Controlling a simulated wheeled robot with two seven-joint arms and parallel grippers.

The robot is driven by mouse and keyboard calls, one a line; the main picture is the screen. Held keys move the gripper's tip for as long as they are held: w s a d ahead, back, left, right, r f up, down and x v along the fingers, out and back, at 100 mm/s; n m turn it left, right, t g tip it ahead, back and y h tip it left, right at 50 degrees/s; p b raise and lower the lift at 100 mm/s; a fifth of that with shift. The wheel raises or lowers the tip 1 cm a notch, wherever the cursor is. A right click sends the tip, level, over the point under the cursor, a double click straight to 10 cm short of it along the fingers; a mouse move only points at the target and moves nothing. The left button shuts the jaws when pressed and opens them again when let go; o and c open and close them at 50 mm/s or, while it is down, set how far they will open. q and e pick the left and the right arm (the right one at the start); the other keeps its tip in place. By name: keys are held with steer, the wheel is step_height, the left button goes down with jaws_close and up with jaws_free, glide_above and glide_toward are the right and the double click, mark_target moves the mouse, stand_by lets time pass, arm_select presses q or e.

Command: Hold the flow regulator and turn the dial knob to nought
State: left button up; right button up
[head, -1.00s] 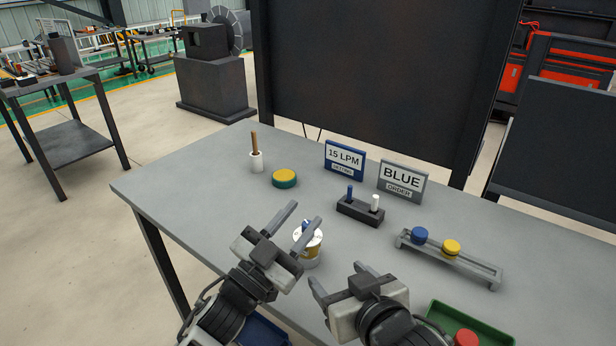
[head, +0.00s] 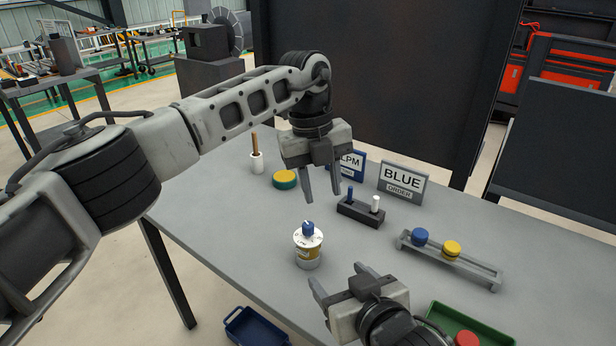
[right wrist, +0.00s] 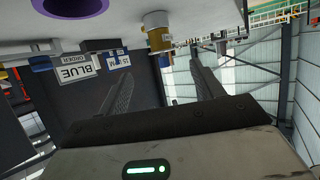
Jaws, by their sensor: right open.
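The flow regulator (head: 308,252) is a white and yellow cylinder standing upright on the bench, with a blue dial knob (head: 308,228) on its white dial face. The knob's setting is too small to read. My left gripper (head: 323,199) is open, pointing down above and behind the regulator, apart from it. My right gripper (head: 335,278) is open and empty, at the front right of the regulator and not touching it. In the right wrist view the picture is inverted; the regulator (right wrist: 157,35) shows beyond the open fingers (right wrist: 163,75).
Behind are a "15 LPM" sign (head: 352,165), partly hidden by my left gripper, and a "BLUE" sign (head: 401,182). A dark block (head: 360,213) holds a blue and a white peg. A rail (head: 470,269) carries blue and yellow caps. Blue (head: 257,330) and green (head: 475,325) trays lie in front.

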mark_target(312, 250)
steer(key=x, duration=1.6)
arm_select(q)
steer(key=shift+w+a+r+t+y, duration=0.15)
steer(key=shift+w+a+y, duration=0.25)
steer(key=shift+a, duration=0.2)
steer(key=shift+w+a+r+t+y, duration=0.15)
steer(key=shift+w+a+y, duration=0.1)
steer(key=shift+a+y, duration=0.25)
arm_select(e)
steer(key=shift+s, duration=0.1)
arm_select(q)
steer(key=shift+f, duration=0.1)
arm_select(e)
steer(key=c, duration=1.2)
